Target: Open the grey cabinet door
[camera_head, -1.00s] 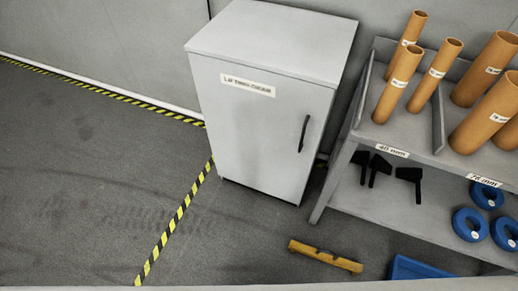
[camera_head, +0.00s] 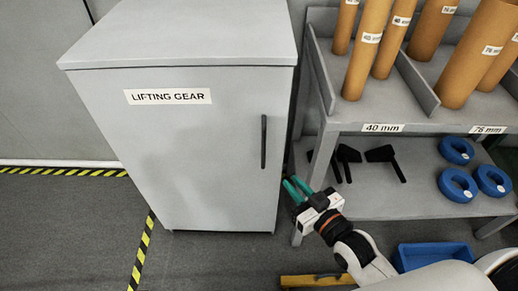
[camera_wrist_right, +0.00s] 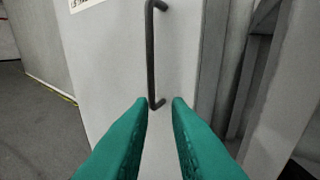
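The grey cabinet (camera_head: 190,140) stands left of centre in the head view, with a "LIFTING GEAR" label on its door. The door looks shut. Its dark vertical handle (camera_head: 263,142) is near the door's right edge. My right gripper (camera_head: 293,189), with green fingers, is to the right of and below the handle in the head view. In the right wrist view the fingers (camera_wrist_right: 160,105) are apart with nothing between them. The handle (camera_wrist_right: 151,55) shows beyond the fingertips, its lower end near the gap. My left gripper is not in view.
A grey shelf rack (camera_head: 410,125) stands right of the cabinet, holding brown tubes, blue rings (camera_head: 457,185) and black clamp-like pieces (camera_head: 383,156). A blue bin (camera_head: 435,256) and a yellow bar (camera_head: 315,280) are low at the right. Floor in front of the cabinet is clear.

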